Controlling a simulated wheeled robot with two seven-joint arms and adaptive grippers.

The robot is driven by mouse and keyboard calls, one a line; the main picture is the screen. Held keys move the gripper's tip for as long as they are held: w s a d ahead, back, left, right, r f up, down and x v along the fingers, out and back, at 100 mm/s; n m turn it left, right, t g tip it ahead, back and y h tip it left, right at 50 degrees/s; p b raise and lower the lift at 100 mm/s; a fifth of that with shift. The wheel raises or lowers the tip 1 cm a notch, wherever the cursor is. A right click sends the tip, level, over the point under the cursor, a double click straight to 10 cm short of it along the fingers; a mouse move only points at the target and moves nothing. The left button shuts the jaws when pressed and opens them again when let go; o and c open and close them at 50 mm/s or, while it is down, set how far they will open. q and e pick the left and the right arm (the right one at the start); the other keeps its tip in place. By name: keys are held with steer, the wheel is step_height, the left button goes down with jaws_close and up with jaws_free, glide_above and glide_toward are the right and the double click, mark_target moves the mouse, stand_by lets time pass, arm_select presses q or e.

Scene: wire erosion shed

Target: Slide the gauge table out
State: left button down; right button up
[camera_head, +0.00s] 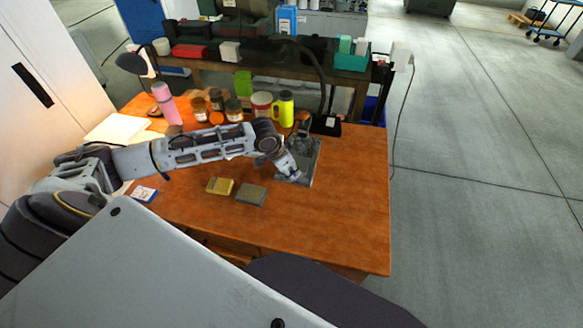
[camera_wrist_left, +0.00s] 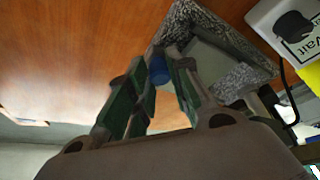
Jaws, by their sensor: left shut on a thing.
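The gauge stand (camera_head: 311,161) is a grey speckled block on the orange-brown desk, right of its middle. In the left wrist view its speckled frame (camera_wrist_left: 192,22) surrounds a smooth pale grey surface (camera_wrist_left: 212,62). My left gripper (camera_head: 293,175) is at the near left side of the stand and hides part of it. In the left wrist view a small blue knob (camera_wrist_left: 158,70) sits between my left fingertips, at the edge of the stand, and the fingers are shut on it. Which part carries the knob is partly hidden. My right gripper is not in view.
A yellow box (camera_head: 220,186) and a grey box (camera_head: 251,194) lie left of the stand. A yellow bottle (camera_head: 286,109), several jars and a pink bottle (camera_head: 166,103) stand behind my left arm. The desk's right front (camera_head: 345,220) is clear.

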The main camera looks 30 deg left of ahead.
arm_select(q)
steer(key=c, duration=1.3)
jaws_free()
steer(key=shift+s+d, duration=0.1)
steer(key=shift+s, duration=0.15)
steer(key=shift+r, duration=0.35)
steer(key=v, duration=1.1)
steer(key=shift+s+r, duration=0.1)
